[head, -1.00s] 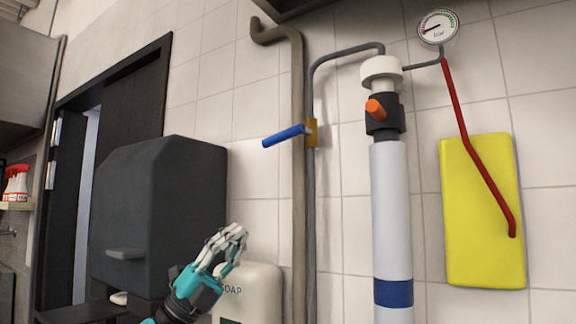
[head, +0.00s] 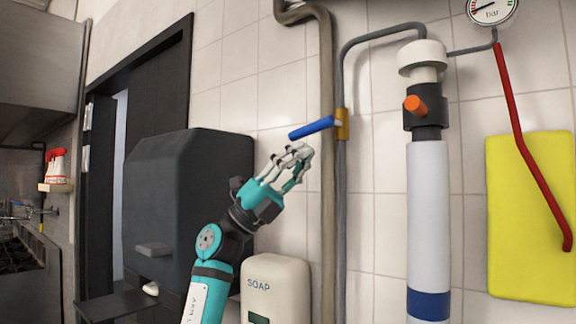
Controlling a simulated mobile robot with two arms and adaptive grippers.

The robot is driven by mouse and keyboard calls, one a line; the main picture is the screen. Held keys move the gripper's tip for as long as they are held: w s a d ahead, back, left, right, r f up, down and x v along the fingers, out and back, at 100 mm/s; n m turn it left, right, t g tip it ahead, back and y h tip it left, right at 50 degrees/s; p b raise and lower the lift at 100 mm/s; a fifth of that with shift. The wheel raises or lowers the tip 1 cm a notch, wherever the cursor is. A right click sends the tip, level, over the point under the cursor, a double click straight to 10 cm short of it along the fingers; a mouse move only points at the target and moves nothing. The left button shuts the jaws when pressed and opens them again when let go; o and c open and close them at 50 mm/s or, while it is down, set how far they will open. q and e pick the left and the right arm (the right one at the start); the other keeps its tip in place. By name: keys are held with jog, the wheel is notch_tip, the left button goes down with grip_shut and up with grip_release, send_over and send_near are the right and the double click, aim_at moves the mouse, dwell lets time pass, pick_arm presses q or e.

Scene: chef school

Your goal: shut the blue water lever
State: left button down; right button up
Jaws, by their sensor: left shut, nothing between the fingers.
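The blue water lever (head: 312,128) sticks out to the left from a brass-coloured valve (head: 342,124) on a thin grey pipe on the tiled wall. It lies nearly level, its free end a little lower. My left gripper (head: 299,152) is shut and empty just below the lever's free end. I cannot tell whether its fingertips touch the lever. My right gripper is not in view.
A thick beige pipe (head: 327,220) runs beside the thin pipe. A soap dispenser (head: 276,290) and a dark grey dispenser (head: 180,200) are near my left arm. A white cylinder with an orange knob (head: 415,105) and a red hose (head: 520,130) are to the right.

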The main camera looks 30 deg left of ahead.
aim_at(310, 132)
pick_arm(q)
jog(key=r+p, duration=0.1)
jog(key=w+a+r+m+g+p, duration=0.1)
jog(key=shift+w+r+m+g+p, duration=0.2)
jog(key=shift+m+g+p, duration=0.1)
jog(key=shift+p, duration=0.1)
jog(key=shift+s+a+r+g+p, duration=0.15)
jog(key=shift+s+a+g+p, duration=0.05)
jog(key=shift+a+g+p, duration=0.15)
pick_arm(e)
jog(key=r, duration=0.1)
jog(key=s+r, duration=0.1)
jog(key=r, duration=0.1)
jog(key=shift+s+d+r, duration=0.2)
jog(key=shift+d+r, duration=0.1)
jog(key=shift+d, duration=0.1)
